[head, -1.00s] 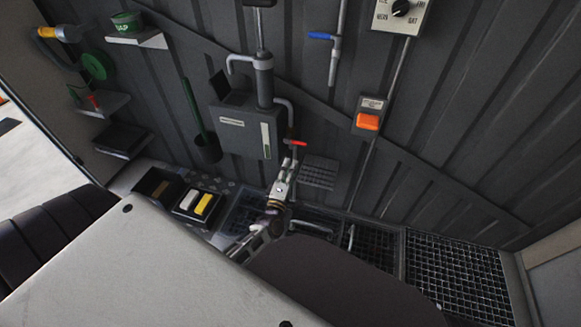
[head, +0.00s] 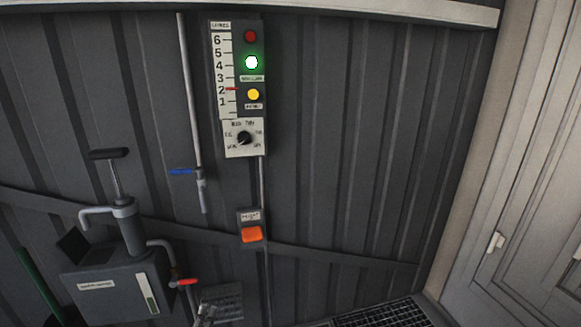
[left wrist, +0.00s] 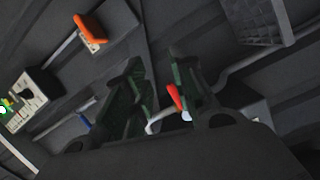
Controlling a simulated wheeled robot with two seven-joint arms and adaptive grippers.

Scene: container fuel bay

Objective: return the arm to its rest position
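The red valve handle (left wrist: 174,97) shows in that gap, beyond the fingers; I cannot tell how far. The rest of the left arm is out of the head view. My right gripper is in neither view.
A grey tank with a hand pump (head: 115,285) is at the lower left. The wall carries a blue-handled pipe (head: 181,171), an orange switch (head: 251,234) and a level panel (head: 223,70) with its green lamp lit. A small grid shelf (head: 228,296) juts out. A floor grate (head: 380,316) lies below.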

